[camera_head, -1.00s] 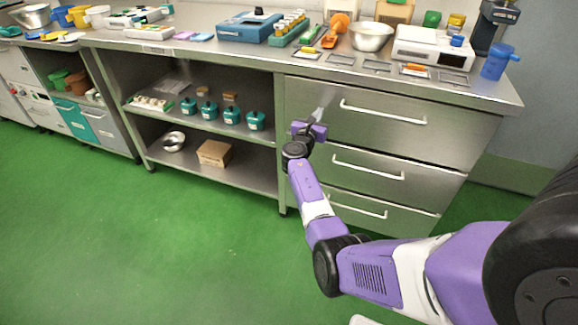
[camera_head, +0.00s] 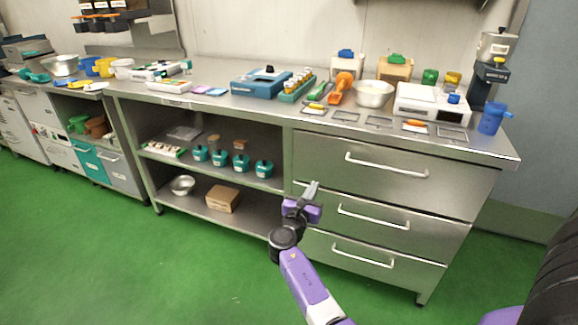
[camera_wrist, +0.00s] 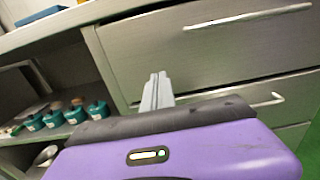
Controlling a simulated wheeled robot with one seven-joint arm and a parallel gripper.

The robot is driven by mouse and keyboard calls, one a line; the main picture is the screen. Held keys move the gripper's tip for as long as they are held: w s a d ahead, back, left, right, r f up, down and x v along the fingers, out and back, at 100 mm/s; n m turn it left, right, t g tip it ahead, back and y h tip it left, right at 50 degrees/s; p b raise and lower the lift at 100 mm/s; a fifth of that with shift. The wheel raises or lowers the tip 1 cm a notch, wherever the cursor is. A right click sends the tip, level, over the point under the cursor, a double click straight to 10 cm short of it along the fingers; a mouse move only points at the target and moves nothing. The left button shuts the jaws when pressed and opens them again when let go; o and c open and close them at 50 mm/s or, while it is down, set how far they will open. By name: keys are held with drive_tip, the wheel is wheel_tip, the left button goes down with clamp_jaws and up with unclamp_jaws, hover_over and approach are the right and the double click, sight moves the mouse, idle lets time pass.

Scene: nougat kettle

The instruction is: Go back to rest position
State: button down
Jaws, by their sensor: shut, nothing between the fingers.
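My gripper (camera_head: 311,190) is in front of the steel counter, near the left edge of its drawers. It is shut and empty, with the two grey fingers together, pointing up and toward the counter. In the wrist view the closed fingers (camera_wrist: 157,92) stand in front of the drawer fronts and touch nothing that I can see. My purple and white arm reaches up to it from the bottom of the head view.
The drawers (camera_head: 390,188) are closed, with white bar handles. Open shelves to their left hold teal jars (camera_head: 241,162), a cardboard box (camera_head: 222,198) and a metal bowl (camera_head: 182,185). The countertop carries a blue device (camera_head: 262,82), a steel bowl (camera_head: 374,94) and a blue jug (camera_head: 491,118). The green floor in front is clear.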

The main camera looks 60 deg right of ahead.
drive_tip(key=shift+a, duration=0.1)
drive_tip(key=w+a+m+t+y+p, duration=0.15)
drive_tip(key=a+m+t+y, duration=0.35)
drive_tip(key=a, duration=0.5)
drive_tip(key=w+a+m+t+y+p, duration=0.1)
drive_tip(key=w+a+m+t+y, duration=0.15)
drive_tip(key=a+m+t, duration=0.4)
drive_tip(key=s+a+r+m+t+y+p, duration=0.1)
drive_tip(key=s+a+r+t+y, duration=0.15)
drive_tip(key=a, duration=0.65)
drive_tip(key=s+a+r+m+t+y+p, duration=0.15)
drive_tip(key=s+a, duration=0.25)
drive_tip(key=a, duration=0.5)
drive_tip(key=s+a+r+m+y+p, duration=0.1)
drive_tip(key=s+a+r+y, duration=0.1)
drive_tip(key=s+a+r, duration=0.2)
drive_tip(key=s+a+r+m+g+y+p, duration=0.1)
drive_tip(key=s+a+r, duration=0.3)
drive_tip(key=s, duration=0.5)
drive_tip(key=s+a+r+m+g+y+p, duration=0.1)
drive_tip(key=s+a+r+m+y+p, duration=0.1)
drive_tip(key=s+a, duration=0.5)
drive_tip(key=shift+r+m+y, duration=0.5)
drive_tip(key=shift+r+y, duration=0.25)
drive_tip(key=shift+r, duration=0.15)
